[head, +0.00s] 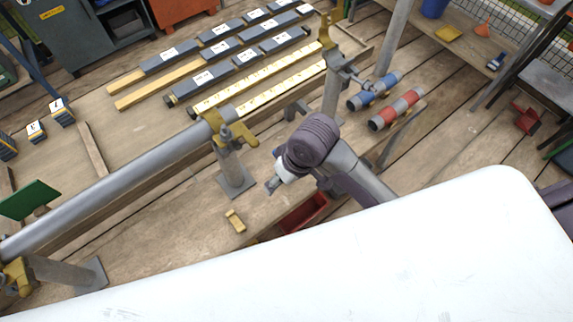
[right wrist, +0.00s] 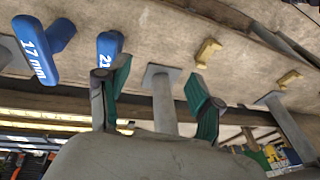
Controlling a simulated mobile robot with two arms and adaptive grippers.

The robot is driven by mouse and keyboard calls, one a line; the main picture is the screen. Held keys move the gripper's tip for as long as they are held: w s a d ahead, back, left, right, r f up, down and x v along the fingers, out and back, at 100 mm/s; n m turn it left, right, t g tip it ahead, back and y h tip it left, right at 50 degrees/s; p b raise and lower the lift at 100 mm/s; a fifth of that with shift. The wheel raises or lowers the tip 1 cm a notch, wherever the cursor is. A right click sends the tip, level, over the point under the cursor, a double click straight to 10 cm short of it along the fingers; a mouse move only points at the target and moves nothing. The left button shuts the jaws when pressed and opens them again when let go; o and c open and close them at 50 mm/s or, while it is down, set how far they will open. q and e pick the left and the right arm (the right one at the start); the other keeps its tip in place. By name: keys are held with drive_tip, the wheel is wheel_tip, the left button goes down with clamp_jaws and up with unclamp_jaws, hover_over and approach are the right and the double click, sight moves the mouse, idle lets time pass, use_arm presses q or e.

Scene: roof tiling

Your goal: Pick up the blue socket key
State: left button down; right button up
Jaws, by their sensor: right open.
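Two blue T-shaped tools with white marks show in the right wrist view. The blue socket key (right wrist: 40,52) marked "17 mm" lies at the upper left. A second blue socket key (right wrist: 109,45), whose mark begins with "21", lies just beyond my left-hand finger, which partly covers it. My right gripper (right wrist: 157,82) is open with green-padded fingers and nothing held between them. In the head view the right gripper (head: 272,185) is over the plank, low beside a scaffold post. I cannot make out the keys clearly there. My left gripper is not in view.
A scaffold post with a foot plate (head: 235,182) stands close to my right gripper. A long grey pipe (head: 120,188) runs left of it. A brass-coloured block (head: 235,221) and a red tray (head: 305,213) are nearby. A white surface (head: 400,260) fills the front.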

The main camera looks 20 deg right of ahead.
drive_tip(key=w+d+r+g+h, duration=0.2)
drive_tip(key=w+d+r+h, duration=0.15)
drive_tip(key=w, duration=0.45)
drive_tip(key=shift+y, duration=0.35)
wheel_tip(320, 180, down, 7)
drive_tip(key=shift+w+d+p, duration=0.15)
drive_tip(key=shift+p, duration=0.3)
drive_tip(key=shift+f+p, duration=0.3)
drive_tip(key=shift+f, duration=0.25)
drive_tip(key=f, duration=0.3)
drive_tip(key=shift+s+f+p, duration=0.3)
drive_tip(key=shift+s+p, duration=0.05)
drive_tip(key=shift+p, duration=0.05)
drive_tip(key=shift+f, duration=0.35)
drive_tip(key=shift+c, duration=0.3)
clamp_jaws()
